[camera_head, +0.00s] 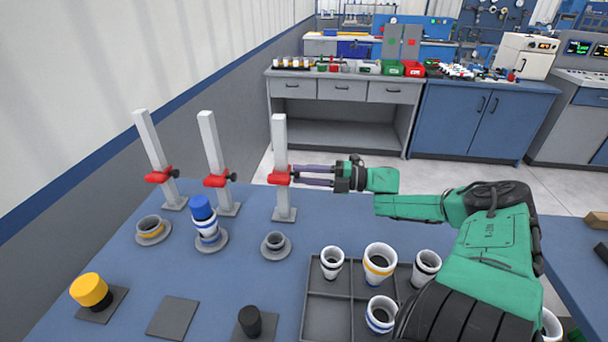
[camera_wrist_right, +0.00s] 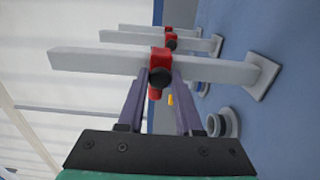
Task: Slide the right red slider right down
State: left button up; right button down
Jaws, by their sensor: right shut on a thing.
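Three upright grey posts stand in a row on the blue table, each with a red slider. The right red slider (camera_head: 279,178) sits about midway up the right post (camera_head: 280,136), well above its base plate (camera_head: 284,214). My right gripper (camera_head: 296,175) reaches in from the right with its fingers at this slider. In the right wrist view the gripper (camera_wrist_right: 160,90) has its purple fingers on either side of the red slider (camera_wrist_right: 160,62) and its black knob (camera_wrist_right: 160,78). The middle red slider (camera_head: 216,181) and left red slider (camera_head: 159,177) are untouched. My left gripper is out of view.
Below the posts are a grey ring base (camera_head: 276,245), a stacked blue-capped pipe (camera_head: 202,215) and an orange-banded base (camera_head: 152,229). A grey tray (camera_head: 336,300) holds several white pipes. A yellow-topped button (camera_head: 90,290) and black button (camera_head: 249,321) stand in front.

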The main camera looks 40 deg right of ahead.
notch_tip(320, 180, down, 4)
jog(key=b, duration=0.3)
jog(key=shift+s, duration=0.1)
jog(key=c, duration=0.6)
grip_release()
jog(key=shift+r, duration=0.15)
